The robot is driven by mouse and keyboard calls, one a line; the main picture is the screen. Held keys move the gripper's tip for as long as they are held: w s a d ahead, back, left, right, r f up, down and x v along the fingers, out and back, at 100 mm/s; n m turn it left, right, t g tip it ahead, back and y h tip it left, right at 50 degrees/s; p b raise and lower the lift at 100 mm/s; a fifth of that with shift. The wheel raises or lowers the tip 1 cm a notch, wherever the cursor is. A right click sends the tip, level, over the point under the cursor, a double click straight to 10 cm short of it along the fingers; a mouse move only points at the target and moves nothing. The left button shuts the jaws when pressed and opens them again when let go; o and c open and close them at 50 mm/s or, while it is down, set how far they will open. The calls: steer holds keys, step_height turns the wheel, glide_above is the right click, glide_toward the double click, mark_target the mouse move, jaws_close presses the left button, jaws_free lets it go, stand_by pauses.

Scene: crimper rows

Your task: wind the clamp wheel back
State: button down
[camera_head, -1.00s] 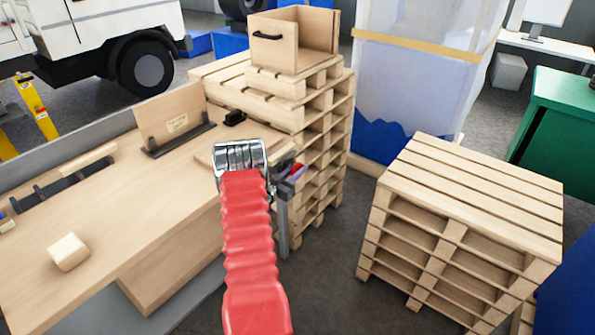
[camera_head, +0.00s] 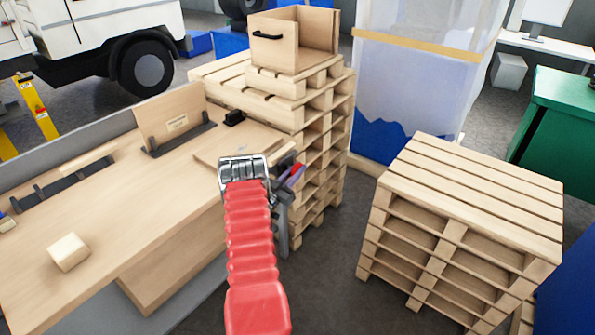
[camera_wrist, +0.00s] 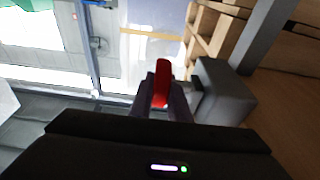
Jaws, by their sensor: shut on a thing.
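My gripper (camera_wrist: 162,98) is shut on a red piece (camera_wrist: 162,72), which stands up between its two dark fingers in the wrist view. I take this piece for the clamp wheel or its handle; most of it is hidden by the fingers. In the head view the red piece (camera_head: 297,169) shows small beside my wrist, at the right end of the workbench. A grey block (camera_wrist: 224,90), seemingly part of the clamp, sits just right of the fingers in the wrist view.
The wooden workbench (camera_head: 110,235) holds a small wooden block (camera_head: 68,252) and an upright board (camera_head: 172,118). Stacked pallets (camera_head: 320,140) rise close behind my gripper. Another pallet stack (camera_head: 475,190) stands to the right, with open floor between.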

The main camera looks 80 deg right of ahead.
stand_by(0.4)
steer(key=c, duration=1.7)
jaws_free()
steer(key=shift+a, duration=0.1)
steer(key=v, duration=1.3)
steer(key=shift+w+a+f, duration=0.15)
steer(key=shift+a+f, duration=0.1)
steer(key=shift+f, duration=0.15)
